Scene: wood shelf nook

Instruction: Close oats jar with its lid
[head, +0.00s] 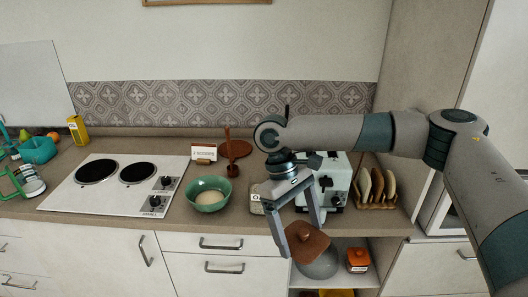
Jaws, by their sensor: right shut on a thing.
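A brown wooden lid-like piece (307,243) is in my right gripper (302,232), its fingers shut on it. The gripper points down in front of the counter's front edge, and the piece is tilted, above the open shelf nook. A small pale container (256,197) stands on the counter just left of the gripper, partly hidden by it. It may be the oats jar, but I cannot read a label or see its mouth clearly. My left gripper is out of view.
A green bowl (209,196) and white cooktop (115,183) lie to the left. A toaster (334,182) and bread rack (376,190) stand right, behind the arm. Below, the nook holds a grey bowl (319,267) and an orange-red jar (358,258).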

